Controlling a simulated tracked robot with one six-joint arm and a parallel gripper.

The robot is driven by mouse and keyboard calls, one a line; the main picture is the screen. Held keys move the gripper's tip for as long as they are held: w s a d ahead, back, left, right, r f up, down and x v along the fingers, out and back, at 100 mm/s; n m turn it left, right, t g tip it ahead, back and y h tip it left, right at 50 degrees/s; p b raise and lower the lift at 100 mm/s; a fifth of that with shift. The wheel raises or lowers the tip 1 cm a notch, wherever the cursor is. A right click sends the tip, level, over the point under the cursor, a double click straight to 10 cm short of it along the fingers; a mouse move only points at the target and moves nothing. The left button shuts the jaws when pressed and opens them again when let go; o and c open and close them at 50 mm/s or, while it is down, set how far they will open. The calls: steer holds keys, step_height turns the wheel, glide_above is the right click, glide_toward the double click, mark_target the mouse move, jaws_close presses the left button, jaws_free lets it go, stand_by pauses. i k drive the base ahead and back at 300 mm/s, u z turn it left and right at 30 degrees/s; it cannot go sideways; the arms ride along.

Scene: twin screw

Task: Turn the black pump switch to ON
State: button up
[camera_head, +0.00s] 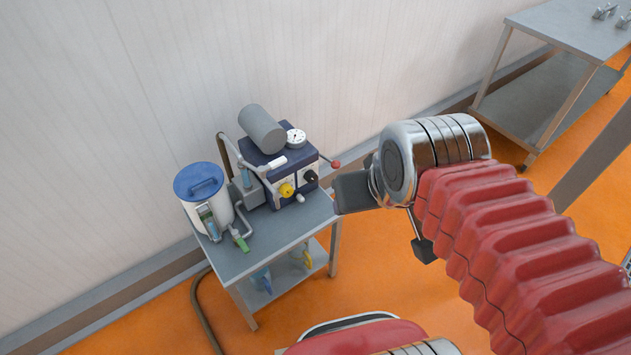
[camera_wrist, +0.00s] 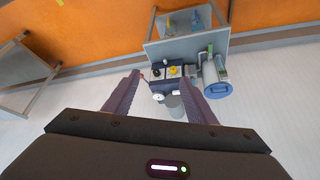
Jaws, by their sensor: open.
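The pump unit (camera_head: 285,155) is a dark blue and white box on a small grey table. A black knob (camera_head: 311,176), which looks like the pump switch, sits on its front face, right of a yellow knob (camera_head: 286,190). In the upside-down wrist view the black knob (camera_wrist: 156,71) is small, left of the yellow knob (camera_wrist: 173,71). Its ON or OFF position is too small to read. My gripper (camera_wrist: 160,77) is open and empty, its two fingers pointing towards the unit, apart from the knob.
On the unit are a grey cylinder (camera_head: 262,129), a gauge (camera_head: 296,138) and a red-tipped lever (camera_head: 336,163). A white bucket with blue lid (camera_head: 200,182) and hoses stand left. Another table (camera_head: 570,25) is at upper right. Orange floor in front is largely clear.

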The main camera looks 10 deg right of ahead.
mark_target(310, 176)
steer(key=z, duration=0.05)
steer(key=k, duration=0.5)
steer(key=u, duration=1.15)
steer(key=i, duration=0.8)
steer(key=z, duration=0.35)
